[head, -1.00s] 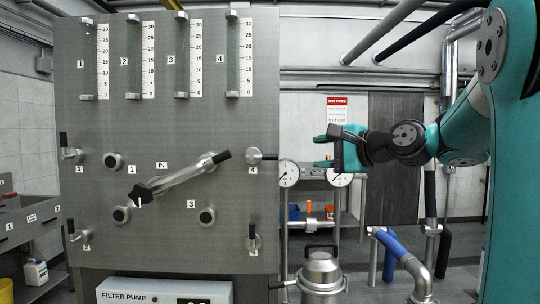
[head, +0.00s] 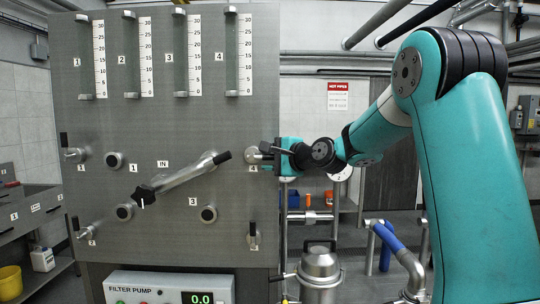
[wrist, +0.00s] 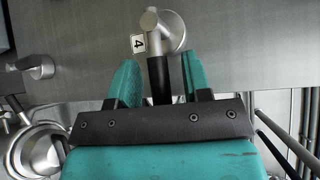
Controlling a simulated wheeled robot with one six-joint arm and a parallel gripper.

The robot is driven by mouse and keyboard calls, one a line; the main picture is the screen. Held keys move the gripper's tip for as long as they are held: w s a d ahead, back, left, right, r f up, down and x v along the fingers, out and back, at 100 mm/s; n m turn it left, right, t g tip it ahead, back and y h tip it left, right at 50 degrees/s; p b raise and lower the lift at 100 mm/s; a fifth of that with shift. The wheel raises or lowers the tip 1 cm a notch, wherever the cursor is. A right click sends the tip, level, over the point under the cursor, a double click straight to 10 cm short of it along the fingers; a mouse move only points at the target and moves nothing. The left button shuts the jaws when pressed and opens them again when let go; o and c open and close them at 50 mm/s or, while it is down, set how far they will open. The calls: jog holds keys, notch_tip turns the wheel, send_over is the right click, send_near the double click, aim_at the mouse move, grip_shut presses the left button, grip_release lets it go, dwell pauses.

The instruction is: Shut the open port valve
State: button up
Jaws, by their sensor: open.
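The port valve labelled 4 (head: 252,158) is on the upper right of the grey panel. Its lever points sideways to the right, unlike the upright levers of valve 1 (head: 74,154), valve 2 (head: 84,233) and valve 3 (head: 253,238). My gripper (head: 281,158) is at the panel's right edge, at this lever. In the wrist view, the valve's silver body (wrist: 172,32) and tag 4 show ahead. The black lever grip (wrist: 159,80) lies between the two teal fingers of my open gripper (wrist: 158,68), with a gap visible on the left side.
A long silver swing pipe (head: 183,178) with a black handle crosses the panel's middle. A steel vessel (head: 320,268) stands low, right of the panel. Blue-sleeved pipes (head: 386,240) stand further right. A filter pump box (head: 150,287) is below the panel.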

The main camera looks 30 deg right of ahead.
grip_shut()
